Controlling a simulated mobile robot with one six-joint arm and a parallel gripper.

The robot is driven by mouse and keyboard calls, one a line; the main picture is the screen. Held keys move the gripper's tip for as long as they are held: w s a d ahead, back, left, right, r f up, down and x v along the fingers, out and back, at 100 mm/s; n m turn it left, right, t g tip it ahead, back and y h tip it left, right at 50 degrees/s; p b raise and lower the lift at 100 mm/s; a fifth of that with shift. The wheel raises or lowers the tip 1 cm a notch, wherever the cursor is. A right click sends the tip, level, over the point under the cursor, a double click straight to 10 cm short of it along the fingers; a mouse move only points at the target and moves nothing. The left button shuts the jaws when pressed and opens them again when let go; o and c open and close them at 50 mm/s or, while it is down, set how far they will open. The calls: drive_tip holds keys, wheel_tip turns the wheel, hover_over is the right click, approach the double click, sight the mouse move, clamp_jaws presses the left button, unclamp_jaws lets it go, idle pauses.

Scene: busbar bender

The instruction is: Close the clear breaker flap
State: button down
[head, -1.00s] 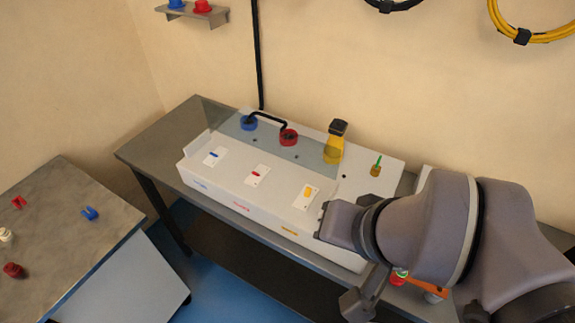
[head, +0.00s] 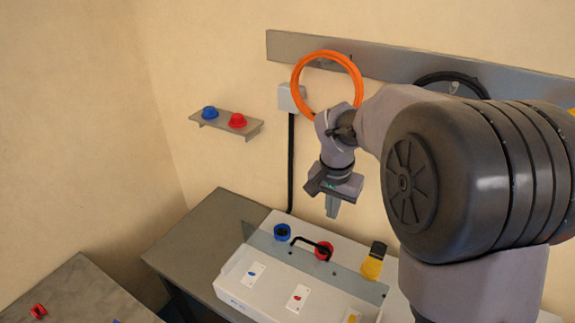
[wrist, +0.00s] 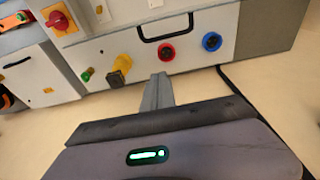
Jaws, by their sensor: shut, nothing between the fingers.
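The clear breaker flap (head: 262,240) is a see-through grey sheet at the back half of the white breaker box (head: 232,284). Its left end reaches past the box's left edge; I cannot tell its exact tilt. A black bar handle (head: 312,243) shows by the blue and red sockets, and also in the wrist view (wrist: 165,39). My gripper (head: 332,210) is shut and empty, pointing down above the box's back side near the wall. In the wrist view its fingertips (wrist: 160,80) appear beside the row of sockets, apart from the handle.
The blue socket (head: 282,232), red socket (head: 324,251) and yellow plug (head: 372,263) stand on the box. A wall shelf (head: 226,123) holds blue and red caps. An orange cable coil (head: 327,85) hangs behind my wrist. The grey bench (head: 205,232) is bare left of the box.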

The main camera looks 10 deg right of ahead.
sight(310, 258)
wheel_tip(310, 258, down, 10)
drive_tip(key=s+b, duration=0.1)
drive_tip(key=b, duration=0.1)
drive_tip(key=shift+a+b, duration=0.3)
drive_tip(key=shift+a, duration=0.1)
drive_tip(key=shift+a+b, duration=0.1)
drive_tip(key=shift+b, duration=0.2)
